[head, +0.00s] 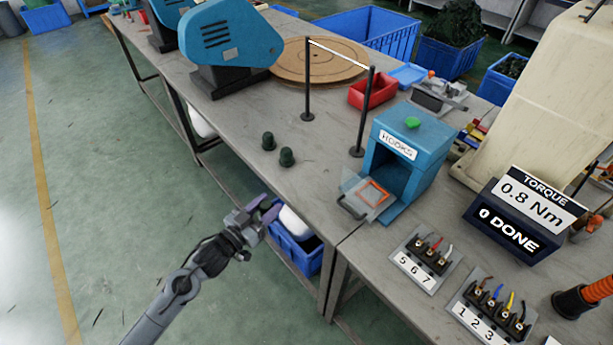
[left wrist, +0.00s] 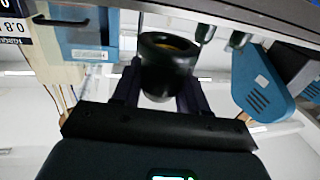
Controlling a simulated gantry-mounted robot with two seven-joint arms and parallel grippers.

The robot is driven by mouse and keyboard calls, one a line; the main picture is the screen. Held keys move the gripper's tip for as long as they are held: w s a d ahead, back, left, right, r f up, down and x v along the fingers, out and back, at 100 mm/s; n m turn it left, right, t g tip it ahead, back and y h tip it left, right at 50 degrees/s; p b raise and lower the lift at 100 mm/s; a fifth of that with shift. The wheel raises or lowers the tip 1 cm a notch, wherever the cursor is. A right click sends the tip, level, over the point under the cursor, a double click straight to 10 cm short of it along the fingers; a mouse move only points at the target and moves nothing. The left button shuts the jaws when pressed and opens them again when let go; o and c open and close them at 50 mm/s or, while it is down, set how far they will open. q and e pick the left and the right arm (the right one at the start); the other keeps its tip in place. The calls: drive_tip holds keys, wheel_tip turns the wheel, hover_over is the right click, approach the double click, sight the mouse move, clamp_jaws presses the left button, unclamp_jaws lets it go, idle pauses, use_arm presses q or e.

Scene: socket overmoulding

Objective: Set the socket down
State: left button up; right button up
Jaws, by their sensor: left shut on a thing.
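My left gripper (head: 268,212) is in front of the table's near edge, over the floor side, beside a blue bin below. In the left wrist view its two dark fingers are shut on a dark round socket (left wrist: 165,70), whose hollow, brownish end faces the camera. In the head view the held socket is hard to make out. Two dark green sockets stand upright on the table, one farther back (head: 268,141) and one nearer (head: 287,157). They also show near the top of the left wrist view (left wrist: 205,33). My right gripper is not in view.
The grey table (head: 235,125) has bare room around the standing sockets. To their right are a dark post frame (head: 308,85) and the blue HOOKS box (head: 410,140) with its tray. Numbered terminal boards (head: 425,258) and a torque display (head: 520,215) sit farther right.

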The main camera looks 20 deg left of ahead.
use_arm(q)
drive_tip(key=b+x, duration=0.4)
drive_tip(key=x, duration=0.9)
drive_tip(key=shift+w+d+b, duration=0.15)
drive_tip(key=shift+w+b, duration=0.3)
drive_tip(key=shift+w, duration=0.15)
drive_tip(key=shift+b+x, duration=0.5)
drive_tip(key=shift+x, duration=0.7)
drive_tip(key=shift+w+d, duration=0.15)
drive_tip(key=shift+w, duration=0.35)
drive_tip(key=shift+s+f, duration=0.1)
drive_tip(key=shift+s, duration=0.05)
drive_tip(key=shift+f, duration=0.1)
drive_tip(key=o, duration=1)
drive_tip(key=shift+o, duration=0.2)
drive_tip(key=shift+f, duration=0.1)
